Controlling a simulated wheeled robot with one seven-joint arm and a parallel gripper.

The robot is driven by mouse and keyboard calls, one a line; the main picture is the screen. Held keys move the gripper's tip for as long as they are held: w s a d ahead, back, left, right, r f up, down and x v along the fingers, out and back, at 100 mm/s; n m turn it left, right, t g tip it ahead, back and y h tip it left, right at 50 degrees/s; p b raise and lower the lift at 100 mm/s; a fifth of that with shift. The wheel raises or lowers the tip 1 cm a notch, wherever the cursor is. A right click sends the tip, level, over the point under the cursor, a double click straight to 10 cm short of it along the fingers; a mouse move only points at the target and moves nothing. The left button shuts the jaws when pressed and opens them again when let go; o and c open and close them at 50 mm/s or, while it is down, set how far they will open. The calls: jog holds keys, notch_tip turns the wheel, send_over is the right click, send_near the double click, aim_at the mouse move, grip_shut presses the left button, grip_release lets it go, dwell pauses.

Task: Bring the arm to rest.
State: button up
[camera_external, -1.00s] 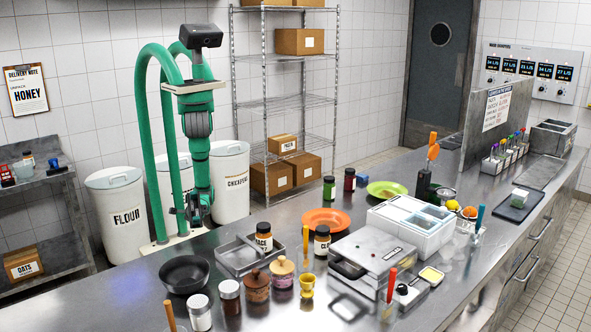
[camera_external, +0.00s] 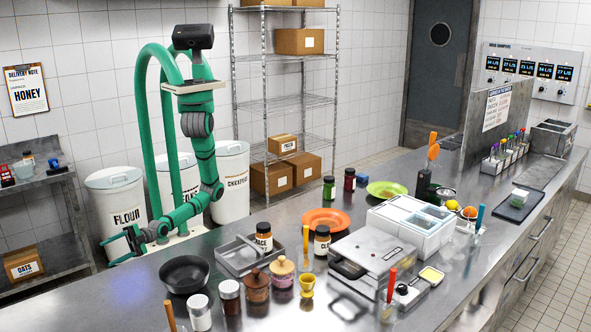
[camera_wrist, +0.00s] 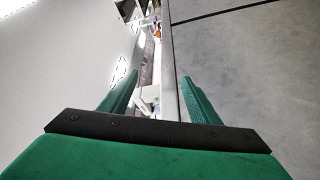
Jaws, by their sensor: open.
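My gripper (camera_external: 119,243) is at the left in the external view, at the end of my green arm, near the left end of the steel counter (camera_external: 120,291). Its jaws are apart and empty, and it points to the left. In the wrist view the two green fingers of my gripper (camera_wrist: 160,100) stand wide apart with nothing held between them. My forearm is low and slants down to the left from the elbow.
The flour bin (camera_external: 116,197) stands just behind my gripper. A side shelf (camera_external: 38,183) with an oats box (camera_external: 23,263) stands at the left.

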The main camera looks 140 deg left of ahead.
jog(key=w+a+f+t+y, duration=0.1)
jog(key=w+a+t+y, duration=0.2)
jog(key=a, duration=0.5)
jog(key=w+a+f+n+t+y, duration=0.15)
jog(key=w+a, duration=0.25)
jog(key=a, duration=0.4)
jog(key=w+a+t+y, duration=0.2)
jog(key=w+a+y, duration=0.2)
jog(key=a, duration=0.4)
jog(key=s+a+r+y, duration=0.1)
jog(key=a+y, duration=0.2)
jog(key=a, duration=0.4)
jog(key=s+a+r+m+t+y, duration=0.1)
jog(key=s+a+r+y, duration=0.1)
jog(key=a, duration=0.6)
jog(key=s+a+r+y, duration=0.1)
jog(key=a+y, duration=0.3)
jog(key=a, duration=0.4)
jog(key=shift+s+a+r, duration=0.2)
jog(key=shift+a+r, duration=0.05)
jog(key=shift+r, duration=0.2)
